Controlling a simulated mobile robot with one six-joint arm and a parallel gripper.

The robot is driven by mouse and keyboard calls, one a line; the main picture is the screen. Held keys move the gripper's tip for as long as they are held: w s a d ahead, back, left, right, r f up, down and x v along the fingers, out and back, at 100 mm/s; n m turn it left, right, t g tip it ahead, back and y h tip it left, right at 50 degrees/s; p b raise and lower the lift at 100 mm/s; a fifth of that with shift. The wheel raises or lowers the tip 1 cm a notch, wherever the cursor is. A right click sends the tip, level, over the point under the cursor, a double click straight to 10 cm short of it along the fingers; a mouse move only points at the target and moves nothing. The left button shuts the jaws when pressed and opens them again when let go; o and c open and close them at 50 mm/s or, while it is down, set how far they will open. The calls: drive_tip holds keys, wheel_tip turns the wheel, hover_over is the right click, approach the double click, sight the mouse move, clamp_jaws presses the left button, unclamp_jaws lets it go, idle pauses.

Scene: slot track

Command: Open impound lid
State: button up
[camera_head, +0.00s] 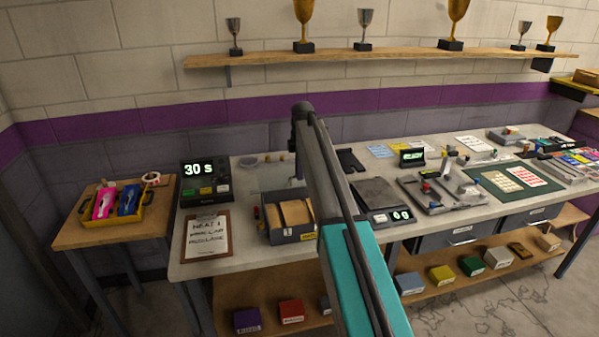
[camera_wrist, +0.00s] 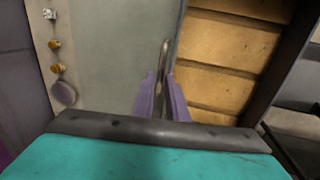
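A dark open-looking box (camera_head: 290,238) with tan panels inside and a small yellow label stands at the front of the workbench. I cannot tell for sure whether it is the impound box, and I make out no separate lid. In the wrist view its tan slats (camera_wrist: 228,60) lie just right of my gripper (camera_wrist: 163,78). The two purple fingers point down along the box's left edge, close together, with a thin grey upright piece (camera_wrist: 165,50) between them. I cannot tell whether they grip it. In the head view my arm hides part of the box.
A clipboard (camera_head: 207,236) and a timer reading 30 s (camera_head: 205,183) stand left of the box. A scale (camera_head: 378,197) stands to its right. A side table (camera_head: 80,236) with a yellow tray is at the far left. Coloured boxes sit on the lower shelf (camera_head: 275,300).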

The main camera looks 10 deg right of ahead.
drive_tip(key=shift+o, duration=1.3)
drive_tip(key=shift+r, duration=0.15)
wheel_tip(320, 180, up, 13)
drive_tip(key=s+b, duration=0.2)
drive_tip(key=b, duration=0.1)
drive_tip(key=shift+s, duration=0.4)
drive_tip(key=shift+r, duration=0.2)
